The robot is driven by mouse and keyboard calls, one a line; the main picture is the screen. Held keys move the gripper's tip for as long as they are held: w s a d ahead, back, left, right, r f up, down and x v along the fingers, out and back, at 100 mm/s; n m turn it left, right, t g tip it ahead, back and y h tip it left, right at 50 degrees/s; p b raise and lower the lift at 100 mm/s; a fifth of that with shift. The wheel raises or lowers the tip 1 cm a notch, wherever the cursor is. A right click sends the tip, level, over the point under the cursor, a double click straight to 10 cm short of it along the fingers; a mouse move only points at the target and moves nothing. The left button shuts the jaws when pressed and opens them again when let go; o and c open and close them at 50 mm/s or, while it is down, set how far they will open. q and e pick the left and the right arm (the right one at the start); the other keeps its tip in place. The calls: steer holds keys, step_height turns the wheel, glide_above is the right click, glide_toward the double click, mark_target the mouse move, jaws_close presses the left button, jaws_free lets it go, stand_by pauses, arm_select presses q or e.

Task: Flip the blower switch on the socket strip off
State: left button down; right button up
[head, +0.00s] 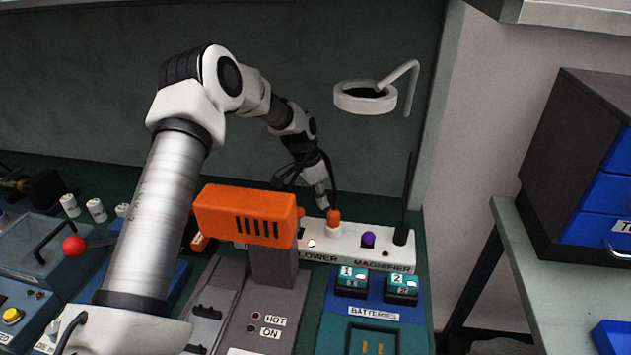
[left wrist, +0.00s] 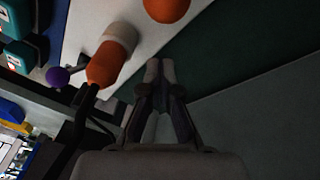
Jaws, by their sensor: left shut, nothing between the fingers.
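The white socket strip (head: 345,247) lies at the back of the bench behind the orange blower (head: 245,213). Its label reads "LOWER", the first letter hidden by the blower, and "MAGNIFIER". My left gripper (head: 323,203) is just behind and left of this plug, pointing down. In the left wrist view its fingers (left wrist: 160,72) are together and empty, beside the strip's edge. My right gripper is out of view.
A purple knob (head: 368,239) and a black plug (head: 401,235) stand on the strip's right part. Two teal batteries (head: 352,282) (head: 402,287) sit in front. A ring magnifier (head: 365,98) hangs above.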

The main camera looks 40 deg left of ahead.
mark_target(299, 217)
arm_select(q)
steer(key=s+p, duration=0.1)
steer(key=s+a, duration=0.1)
steer(key=s, duration=0.1)
steer(key=shift+a+p, duration=0.3)
steer(key=shift+p, duration=0.1)
steer(key=shift+s, duration=0.35)
steer(key=shift+w+f, duration=0.15)
steer(key=shift+w, duration=0.05)
